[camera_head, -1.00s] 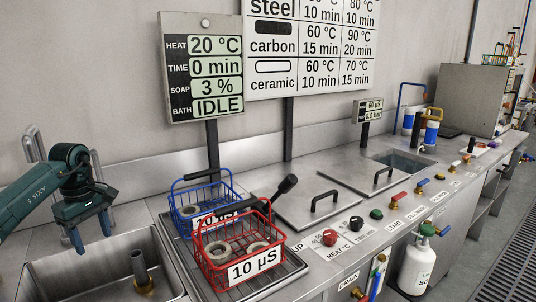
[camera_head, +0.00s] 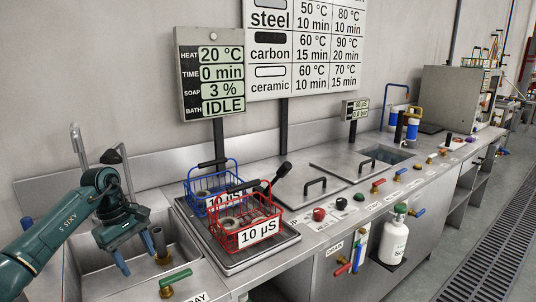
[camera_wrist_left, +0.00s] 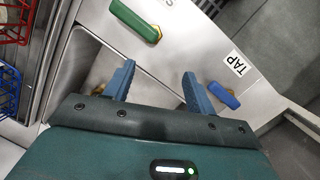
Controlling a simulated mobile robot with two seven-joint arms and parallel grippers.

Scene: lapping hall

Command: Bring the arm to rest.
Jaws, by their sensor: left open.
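My left arm (camera_head: 85,215) comes in from the left, dark green. Its gripper (camera_head: 138,256) is above the sink, with its blue fingers pointing down, apart and empty. In the left wrist view the two blue fingers (camera_wrist_left: 159,73) stand apart with nothing between them. My right gripper is in neither view.
The sink (camera_head: 92,262) holds an upright pipe (camera_head: 159,240) close to the gripper. A green-handled valve (camera_head: 175,278) sits at its front rim. A red basket (camera_head: 246,232) and a blue basket (camera_head: 196,187) stand to the right. A blue-handled tap (camera_wrist_left: 224,96) shows in the wrist view.

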